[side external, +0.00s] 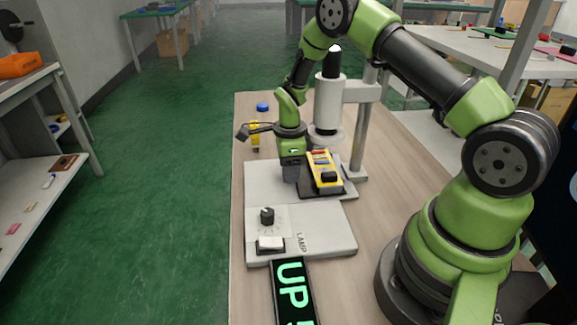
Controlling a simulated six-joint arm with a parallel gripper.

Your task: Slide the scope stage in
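The scope (328,103) is a white tube with a black top, held by a grey arm and post at the back of the table. Its stage (337,194) seems to be the dark plate low in front of the tube, on a light grey base. A yellow block (320,166) with dark and red parts sits on the plate. My gripper (291,179) points down just left of the yellow block, low over the base. Its fingers look dark and narrow from here. I cannot tell whether they touch the stage or are apart.
A grey panel marked LAMP (325,232) with a black knob (267,216) and white switch (270,244) lies in front. A display reading UP (291,284) is nearer. The table's left edge is close.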

